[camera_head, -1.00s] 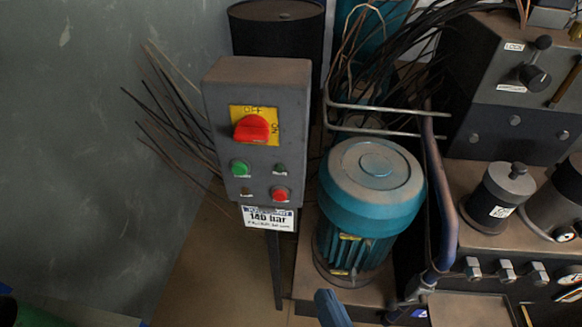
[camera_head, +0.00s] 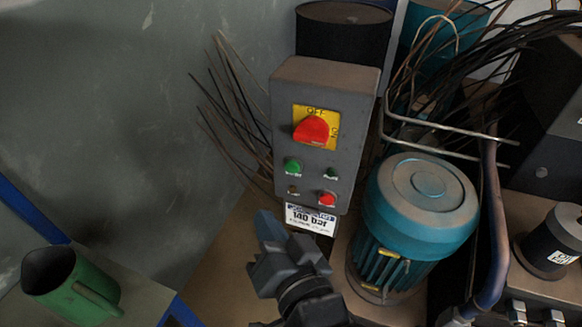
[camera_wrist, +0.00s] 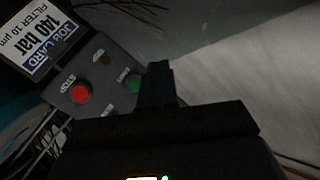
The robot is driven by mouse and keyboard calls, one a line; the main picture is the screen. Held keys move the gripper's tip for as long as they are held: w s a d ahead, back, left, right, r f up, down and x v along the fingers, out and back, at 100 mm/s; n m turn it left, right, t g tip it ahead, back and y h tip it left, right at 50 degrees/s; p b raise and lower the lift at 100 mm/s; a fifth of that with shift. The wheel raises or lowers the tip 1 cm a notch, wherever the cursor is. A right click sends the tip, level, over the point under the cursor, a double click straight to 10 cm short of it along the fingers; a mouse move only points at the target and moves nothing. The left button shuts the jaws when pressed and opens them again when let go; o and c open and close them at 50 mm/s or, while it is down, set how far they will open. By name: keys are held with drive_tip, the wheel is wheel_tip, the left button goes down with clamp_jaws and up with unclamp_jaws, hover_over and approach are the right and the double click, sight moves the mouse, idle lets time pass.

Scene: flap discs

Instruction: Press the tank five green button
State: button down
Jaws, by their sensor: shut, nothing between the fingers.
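A grey control box (camera_head: 325,90) stands in the middle of the head view. Its green button (camera_head: 292,166) is at the left, below a red rotary switch (camera_head: 311,131) on a yellow plate. A red button (camera_head: 327,198) is at its lower right. In the wrist view the green button (camera_wrist: 133,82) lies just left of my fingertips, partly shaded. My gripper (camera_head: 265,218) is shut and empty, below and left of the box in the head view, its tips apart from the green button. I see no tank five label.
A "140 bar" card (camera_head: 311,218) hangs under the box. A teal motor (camera_head: 415,215) stands to the right, with a bent pipe (camera_head: 493,230) beside it. Thin rods (camera_head: 232,110) stick out behind the box. A green jug (camera_head: 70,285) is at the lower left.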

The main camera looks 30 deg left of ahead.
drive_tip(key=w+a+b, duration=0.2)
drive_tip(key=w+b, duration=0.1)
drive_tip(key=w, duration=0.5)
drive_tip(key=shift+w, duration=0.2)
idle(1.9)
drive_tip(key=shift+w, duration=0.3)
drive_tip(key=shift+w+a+b, duration=0.15)
drive_tip(key=shift+w+b, duration=0.3)
idle(0.8)
idle(0.3)
drive_tip(key=shift+s+d+p, duration=0.2)
drive_tip(key=shift+s+p, duration=0.25)
drive_tip(key=shift+s, duration=0.4)
drive_tip(key=shift+s+d+p, duration=0.2)
drive_tip(key=shift+s+p, duration=0.15)
drive_tip(key=shift+s, duration=0.45)
drive_tip(key=shift+s+d+p, duration=0.2)
drive_tip(key=shift+s+p, duration=0.2)
drive_tip(key=shift+s, duration=0.45)
drive_tip(key=shift+s+d+p, duration=0.2)
drive_tip(key=shift+s+p, duration=0.15)
drive_tip(key=shift+s, duration=0.45)
